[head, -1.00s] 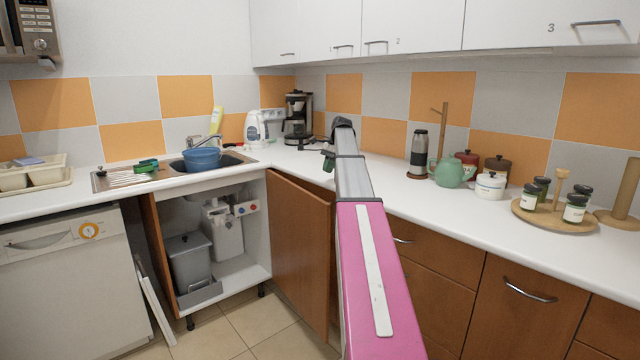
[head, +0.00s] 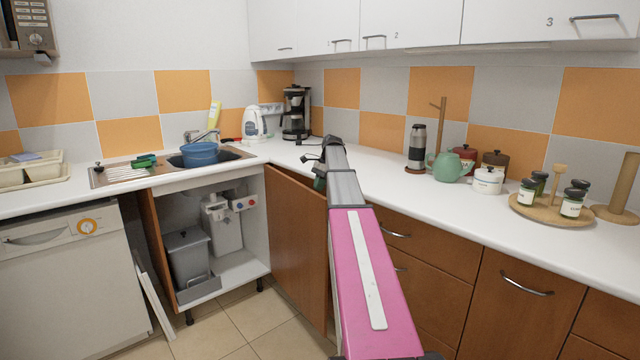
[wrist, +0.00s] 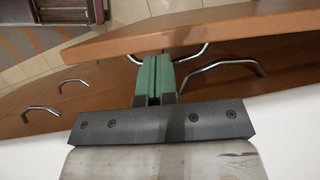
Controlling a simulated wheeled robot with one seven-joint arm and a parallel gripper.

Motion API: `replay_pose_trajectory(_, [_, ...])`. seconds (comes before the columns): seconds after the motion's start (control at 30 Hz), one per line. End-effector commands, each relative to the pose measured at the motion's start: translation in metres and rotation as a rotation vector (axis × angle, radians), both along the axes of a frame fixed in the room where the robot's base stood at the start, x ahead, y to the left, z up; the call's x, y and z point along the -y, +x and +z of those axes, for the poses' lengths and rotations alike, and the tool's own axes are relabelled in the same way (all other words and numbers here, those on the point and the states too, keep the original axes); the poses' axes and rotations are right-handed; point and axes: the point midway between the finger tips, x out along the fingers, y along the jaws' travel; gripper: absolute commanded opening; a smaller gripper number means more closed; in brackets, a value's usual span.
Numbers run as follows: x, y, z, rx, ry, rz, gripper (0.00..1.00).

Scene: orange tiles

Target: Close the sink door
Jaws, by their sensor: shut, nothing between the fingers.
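The sink door (head: 293,245) is a brown wooden panel standing open, swung out to the right of the sink cabinet. In the wrist view its long top edge (wrist: 220,27) crosses the upper part of the picture. My gripper (wrist: 154,62) has green fingers pressed together with nothing between them. The fingertips are right by the door's edge, on the side facing the drawers; I cannot tell whether they touch it. In the head view my gripper is mostly hidden behind my wrist, just above the door's top edge.
The open sink cabinet holds a grey bin (head: 188,262). A dishwasher (head: 70,265) is at left. Drawers with metal handles (head: 396,231) lie right of the door. The white counter (head: 400,190) carries a teapot (head: 447,168) and jars.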

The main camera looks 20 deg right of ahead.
Motion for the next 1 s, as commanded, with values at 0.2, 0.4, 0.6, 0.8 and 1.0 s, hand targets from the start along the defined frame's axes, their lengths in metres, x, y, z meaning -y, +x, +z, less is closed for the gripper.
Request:
replay_pose_trajectory(0.2, [-0.002,-0.001,0.0,0.0,0.0,-0.005,0.0])
replay_pose_trajectory(0.4, [-0.02,-0.007,0.0,0.001,0.001,-0.07,0.0])
replay_pose_trajectory(0.6, [-0.064,-0.017,-0.001,0.001,0.001,-0.24,0.0])
replay_pose_trajectory(0.8, [-0.127,-0.021,0.0,0.001,0.001,-0.381,0.0])
replay_pose_trajectory(1.0, [-0.198,-0.013,0.0,0.001,0.0,-0.399,0.0])
